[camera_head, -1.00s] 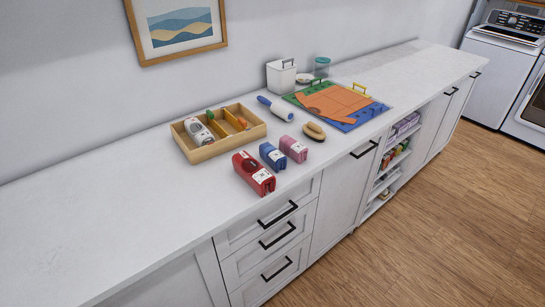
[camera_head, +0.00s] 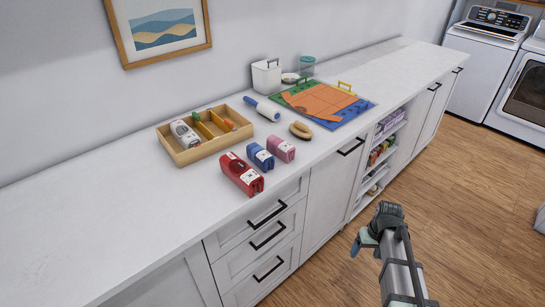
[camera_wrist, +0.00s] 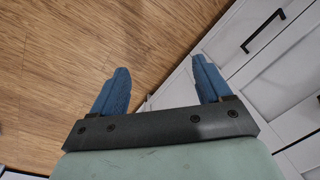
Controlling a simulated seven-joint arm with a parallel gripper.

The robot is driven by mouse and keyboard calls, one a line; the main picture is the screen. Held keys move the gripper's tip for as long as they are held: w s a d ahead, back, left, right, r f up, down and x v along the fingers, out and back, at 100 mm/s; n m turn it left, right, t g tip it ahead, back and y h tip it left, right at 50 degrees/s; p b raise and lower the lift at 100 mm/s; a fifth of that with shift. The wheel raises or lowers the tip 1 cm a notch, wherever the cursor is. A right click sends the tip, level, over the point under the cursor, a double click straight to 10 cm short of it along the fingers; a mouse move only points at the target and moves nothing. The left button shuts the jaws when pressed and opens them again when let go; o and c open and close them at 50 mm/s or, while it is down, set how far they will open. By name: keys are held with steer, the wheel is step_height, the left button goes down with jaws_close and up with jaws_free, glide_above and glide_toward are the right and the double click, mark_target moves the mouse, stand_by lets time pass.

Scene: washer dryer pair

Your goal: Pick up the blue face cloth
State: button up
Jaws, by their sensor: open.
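The blue face cloth (camera_head: 260,157) is a small rolled bundle with a white label. It lies on the white counter near the front edge, between a larger red rolled cloth (camera_head: 241,174) and a pink rolled cloth (camera_head: 281,149). My gripper (camera_wrist: 160,78) is open and empty, its two blue fingers apart over the wood floor in the wrist view. In the head view my gripper (camera_head: 358,244) is low in front of the cabinets, to the right of the cloth and below the counter top. The cloth is not in the wrist view.
On the counter (camera_head: 90,205) are a wooden divided tray (camera_head: 183,158), a lint roller (camera_head: 262,108), a brush (camera_head: 300,130), a colourful mat (camera_head: 352,115) and a white container (camera_head: 266,76). Drawer handles (camera_head: 267,213) stick out below. The counter's left part is clear.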

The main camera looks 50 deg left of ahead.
steer(key=a+r+n, duration=0.2)
steer(key=a+r, duration=0.7)
steer(key=a, duration=0.1)
steer(key=n+t+y, duration=0.1)
steer(key=n+y, duration=0.3)
steer(key=n, duration=0.1)
glide_toward(262, 151)
steer(key=x, duration=0.6)
steer(key=shift+d+f, duration=0.25)
steer(key=shift+f, duration=0.1)
steer(key=shift+a+x, duration=0.25)
steer(key=shift+x, duration=2.3)
steer(key=shift+r, duration=0.1)
steer(key=shift+c, duration=0.4)
steer(key=c, duration=1)
steer(key=shift+o, duration=0.2)
